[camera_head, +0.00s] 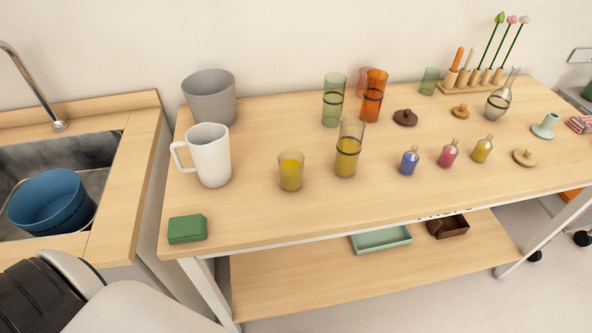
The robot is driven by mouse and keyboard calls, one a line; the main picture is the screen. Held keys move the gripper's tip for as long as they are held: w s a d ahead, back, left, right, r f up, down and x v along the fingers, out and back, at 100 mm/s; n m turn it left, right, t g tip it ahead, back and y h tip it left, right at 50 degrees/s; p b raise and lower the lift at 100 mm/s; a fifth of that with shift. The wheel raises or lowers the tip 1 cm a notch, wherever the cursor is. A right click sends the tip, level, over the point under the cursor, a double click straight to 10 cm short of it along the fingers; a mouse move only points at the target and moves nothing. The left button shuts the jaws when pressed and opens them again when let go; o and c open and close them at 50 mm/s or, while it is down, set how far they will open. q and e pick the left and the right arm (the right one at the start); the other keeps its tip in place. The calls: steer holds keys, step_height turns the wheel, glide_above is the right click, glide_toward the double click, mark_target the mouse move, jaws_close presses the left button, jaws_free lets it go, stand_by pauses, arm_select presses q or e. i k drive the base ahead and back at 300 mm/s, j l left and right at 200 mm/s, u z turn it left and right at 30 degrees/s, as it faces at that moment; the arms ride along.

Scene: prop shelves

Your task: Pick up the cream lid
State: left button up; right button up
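A pale tan, round lid with a small knob (524,157) lies near the right front part of the wooden table; it is the closest to cream of the lids in view. Two other knobbed lids lie farther back: a dark brown lid (405,118) and an orange-brown lid (460,111). Neither of my grippers shows; only parts of my own body are at the lower left. Nothing is seen touching the pale lid.
Small blue (409,161), pink (448,155) and yellow (482,150) bottles stand left of the pale lid. A mint-green stand (545,126) is behind it to the right. Cups and a white mug (210,156) stand farther left. The table's front strip is mostly clear.

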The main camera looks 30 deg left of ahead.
mark_target(527, 157)
steer(key=i+l+u, duration=0.1)
steer(key=l+u, duration=0.15)
steer(key=u, duration=0.2)
steer(key=i+l+u, duration=0.1)
steer(key=l+u, duration=0.3)
steer(key=j, duration=0.1)
